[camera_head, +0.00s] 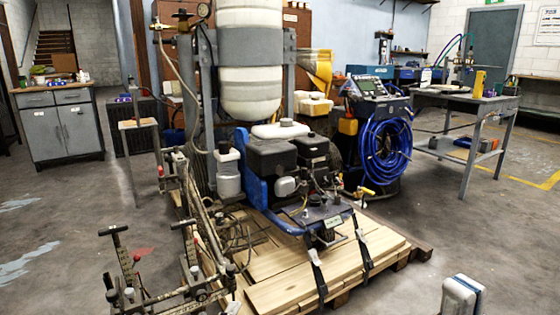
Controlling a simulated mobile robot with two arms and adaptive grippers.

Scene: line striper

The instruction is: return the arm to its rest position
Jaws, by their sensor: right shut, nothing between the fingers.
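My right gripper (462,293) shows at the bottom edge, right of centre. Only its upper end is in the picture, with two grey pads side by side. It is shut and empty, over bare floor and apart from everything around it. The rest of my right arm is below the frame. My left gripper and arm are not in view. The line striper (285,165), with a black engine, a blue frame and a large white tank (250,65), stands strapped on a wooden pallet (283,290) in the middle.
A metal frame with levers and hoses (190,255) stands at the front left. A coiled blue hose (384,152) hangs on a unit behind the pallet. A grey workbench (467,103) is at the right, a grey cabinet (60,130) at the left. The right front floor is clear.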

